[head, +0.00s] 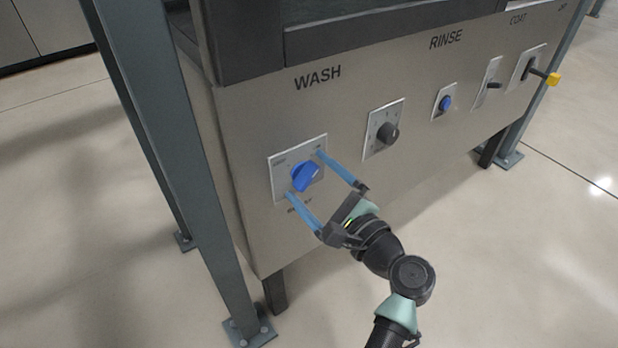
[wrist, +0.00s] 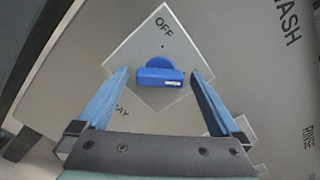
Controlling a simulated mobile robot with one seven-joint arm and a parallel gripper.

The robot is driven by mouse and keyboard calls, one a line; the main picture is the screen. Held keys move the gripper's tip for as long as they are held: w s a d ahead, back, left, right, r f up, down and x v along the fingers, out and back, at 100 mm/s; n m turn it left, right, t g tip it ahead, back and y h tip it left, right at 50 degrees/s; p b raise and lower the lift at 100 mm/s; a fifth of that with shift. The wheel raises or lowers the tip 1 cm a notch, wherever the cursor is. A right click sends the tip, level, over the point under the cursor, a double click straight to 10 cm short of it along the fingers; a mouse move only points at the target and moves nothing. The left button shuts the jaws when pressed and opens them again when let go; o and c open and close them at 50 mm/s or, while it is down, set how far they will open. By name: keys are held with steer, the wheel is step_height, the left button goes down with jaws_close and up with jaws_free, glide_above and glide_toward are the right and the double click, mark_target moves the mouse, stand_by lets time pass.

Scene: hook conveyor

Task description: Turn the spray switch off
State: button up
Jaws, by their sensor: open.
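The spray switch (head: 306,178) is a blue rotary handle on a square light plate (head: 279,186) under the word WASH. In the head view its handle slants up to the right. My gripper (head: 305,173) is open, with one blue finger on each side of the handle. The fingers also flank it in the wrist view (wrist: 160,72). I cannot tell whether they touch it.
To the right on the same panel are a black knob (head: 388,133), a small blue button (head: 446,103), a black toggle (head: 493,86) and a yellow-tipped lever (head: 552,78). A grey steel post (head: 190,170) stands close to the left. The floor in front is clear.

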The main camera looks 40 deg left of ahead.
steer(key=c, duration=1.4)
steer(key=n, duration=0.5)
steer(key=shift+b, duration=0.35)
steer(key=n+b, duration=0.2)
steer(key=n, duration=0.2)
steer(key=shift+f, duration=0.1)
steer(key=n+b, duration=0.3)
steer(key=n, duration=0.2)
steer(key=shift+n, duration=0.4)
steer(key=shift+n+b, duration=0.95)
steer(key=shift+n, duration=0.55)
steer(key=shift+r, duration=0.2)
